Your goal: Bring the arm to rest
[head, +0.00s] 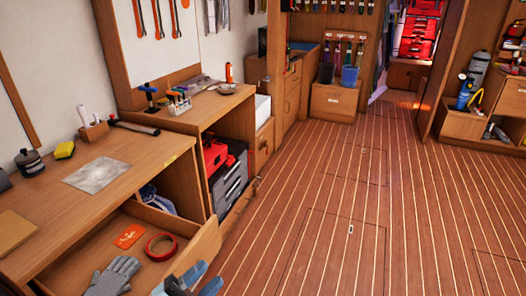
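My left gripper (205,278) shows at the bottom edge of the head view, with blue-grey fingers and a dark body. Its two fingers stand apart with a gap between them, and I see nothing held there. It is by the front of an open wooden drawer (197,246), overlapping the drawer's near right corner in the picture. The rest of the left arm is cut off by the frame. My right gripper is not in view.
The drawer holds a red ring (161,247), an orange card (129,236) and grey gloves (112,277). The workbench (135,150) above carries a yellow sponge (65,150) and a dark jar (29,162). The striped wooden floor (340,200) to the right is clear.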

